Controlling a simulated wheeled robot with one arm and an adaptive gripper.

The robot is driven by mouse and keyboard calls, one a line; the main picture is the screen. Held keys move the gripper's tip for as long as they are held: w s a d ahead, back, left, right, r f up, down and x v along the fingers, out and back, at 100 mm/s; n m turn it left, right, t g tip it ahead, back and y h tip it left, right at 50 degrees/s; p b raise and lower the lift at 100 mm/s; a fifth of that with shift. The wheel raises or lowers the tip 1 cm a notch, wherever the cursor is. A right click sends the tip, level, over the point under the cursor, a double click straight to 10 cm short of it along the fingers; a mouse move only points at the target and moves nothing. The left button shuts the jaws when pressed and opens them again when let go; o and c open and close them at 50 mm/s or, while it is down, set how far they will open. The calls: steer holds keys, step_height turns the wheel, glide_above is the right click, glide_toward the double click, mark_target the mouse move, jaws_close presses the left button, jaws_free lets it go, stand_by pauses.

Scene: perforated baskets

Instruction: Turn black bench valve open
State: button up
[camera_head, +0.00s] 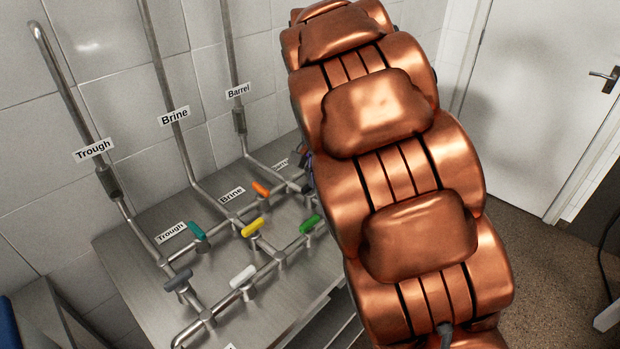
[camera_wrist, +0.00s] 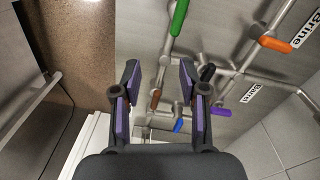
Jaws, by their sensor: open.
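In the wrist view a black valve handle (camera_wrist: 207,72) shows just right of my right finger, partly hidden by it. My gripper (camera_wrist: 159,75) is open, with purple-padded fingers apart over the pipework, and holds nothing. A brown handle (camera_wrist: 155,98) shows between the fingers and a blue handle (camera_wrist: 178,125) lower down. In the head view my arm hides the gripper and the right end of the bench pipes. A dark grey handle (camera_head: 178,280) is at the left front of the bench there.
The steel bench (camera_head: 125,255) carries teal (camera_head: 196,231), yellow (camera_head: 252,228), white (camera_head: 243,276), orange (camera_head: 261,189) and green (camera_head: 310,224) handles. A purple handle (camera_wrist: 221,111) shows in the wrist view. Vertical pipes rise along the tiled wall. A white door (camera_head: 540,100) and open floor are at right.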

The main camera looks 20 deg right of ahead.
steer(key=w+d+f+m, duration=0.1)
steer(key=w, duration=0.3)
steer(key=w+f+m+p, duration=0.1)
steer(key=w, duration=0.3)
steer(key=w+d+f, duration=0.1)
steer(key=w, duration=0.3)
steer(key=shift+w+d+f+m, duration=0.1)
steer(key=shift+w+d+m, duration=0.1)
steer(key=shift+d+m, duration=0.15)
steer(key=shift+w+f+p, duration=0.2)
steer(key=shift+f+p, duration=0.2)
steer(key=shift+f, duration=0.25)
steer(key=shift+f+p, duration=0.95)
steer(key=shift+f, duration=2.4)
jaws_close()
